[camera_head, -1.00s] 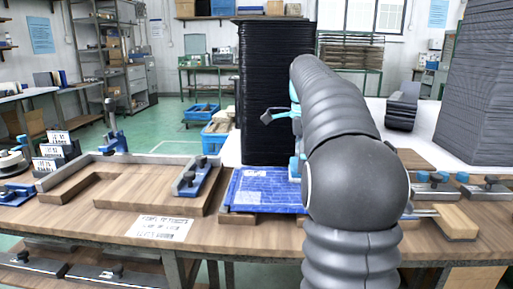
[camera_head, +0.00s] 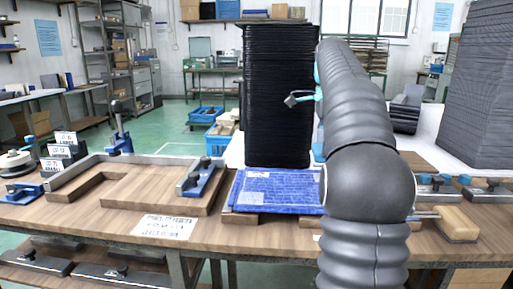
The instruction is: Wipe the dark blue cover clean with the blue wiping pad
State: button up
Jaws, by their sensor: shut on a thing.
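The dark blue cover (camera_head: 275,196) lies flat near the middle of the bench, on wooden supports. Its surface shows thin pale lines and a small whitish patch at the back left corner. My arm crosses in front of the cover's right end and hides it. Small teal and dark parts at my arm's far end stick out to the left, above the cover and in front of the black stack. My gripper's jaws are hidden behind my arm. The blue wiping pad is not visible, and contact with the cover cannot be seen.
A tall black stack (camera_head: 277,95) stands behind the cover. A wooden frame with a blue clamp (camera_head: 201,178) is to the left, behind a paper label sheet (camera_head: 164,227). A wooden block with a handle (camera_head: 457,224) and more clamps (camera_head: 437,184) lie to the right.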

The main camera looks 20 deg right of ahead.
jog(key=shift+r, duration=1.6)
